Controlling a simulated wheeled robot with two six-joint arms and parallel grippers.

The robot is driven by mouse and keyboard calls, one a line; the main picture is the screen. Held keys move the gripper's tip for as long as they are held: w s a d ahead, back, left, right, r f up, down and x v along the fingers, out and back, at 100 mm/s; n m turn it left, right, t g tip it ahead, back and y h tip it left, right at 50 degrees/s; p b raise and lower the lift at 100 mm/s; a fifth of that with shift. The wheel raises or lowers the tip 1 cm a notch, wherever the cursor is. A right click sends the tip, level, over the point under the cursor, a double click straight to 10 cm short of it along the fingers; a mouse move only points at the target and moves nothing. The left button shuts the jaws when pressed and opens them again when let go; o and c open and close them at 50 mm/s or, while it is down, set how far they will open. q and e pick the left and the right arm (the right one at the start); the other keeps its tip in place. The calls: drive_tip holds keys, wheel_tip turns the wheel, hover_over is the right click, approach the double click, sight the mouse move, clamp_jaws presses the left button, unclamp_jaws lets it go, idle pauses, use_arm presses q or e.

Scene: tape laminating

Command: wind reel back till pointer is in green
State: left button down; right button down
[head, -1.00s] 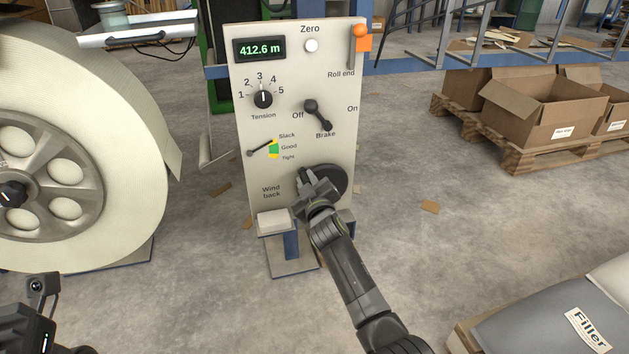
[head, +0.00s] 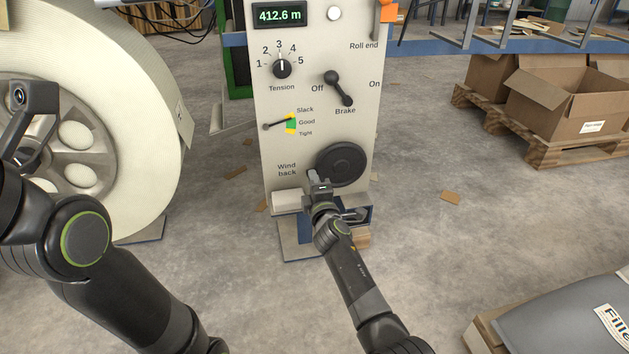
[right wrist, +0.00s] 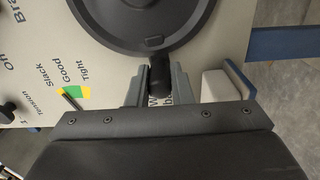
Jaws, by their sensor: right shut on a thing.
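The large cream reel (head: 153,80) stands at the left, partly behind my left arm. The control panel (head: 265,90) carries a gauge (head: 291,123) with a green Good band between yellow Slack and Tight bands. In the right wrist view the handle (right wrist: 160,73) sits between the fingers. My left gripper is not visible.
The brake lever (head: 338,88) slants between Off and On. The tension knob (head: 282,68) points near 3, and the display (head: 281,15) reads 412.6 m. A box on a pallet (head: 560,105) is at the right, and a Filler bag (head: 570,320) at lower right.

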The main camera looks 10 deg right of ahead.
drive_tip(key=shift+d+f+n+b, duration=0.25)
drive_tip(key=shift+f+n+b, duration=0.15)
drive_tip(key=shift+f+n, duration=0.65)
drive_tip(key=shift+d+f+n+b, duration=0.25)
drive_tip(key=shift+f+n+b, duration=0.15)
drive_tip(key=shift+f+n, duration=0.6)
drive_tip(key=shift+r, duration=0.15)
drive_tip(key=c, duration=1.3)
unclamp_jaws()
drive_tip(key=shift+r, duration=0.1)
drive_tip(key=shift+r, duration=0.1)
